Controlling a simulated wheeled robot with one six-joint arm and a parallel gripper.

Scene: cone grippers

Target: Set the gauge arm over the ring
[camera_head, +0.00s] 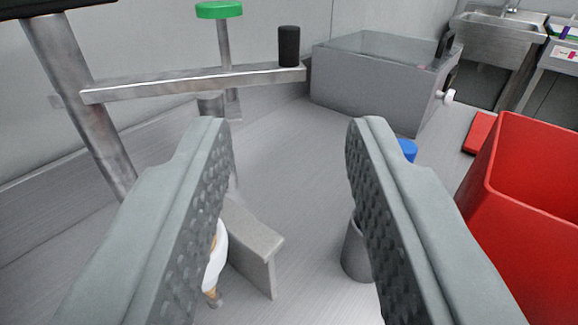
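The gauge arm looks to be the flat metal bar (190,85) at the upper left. It runs level from a slanted metal post to a black knob (289,46) standing at its right end. A post with a green cap (219,10) rises behind the bar. A white curved piece (217,258), possibly the ring, shows at lower centre-left beside a grey metal block, with something tan by it. My left finger hides most of it. My gripper (289,130) is open and empty, with its fingers wide apart, nearer the camera than the bar.
A grey metal block (262,250) and a grey cup (355,250) stand on the counter between my fingers. A red bin (535,180) fills the right side. A grey box with a clear top (375,85) stands behind. Bare counter lies in the middle.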

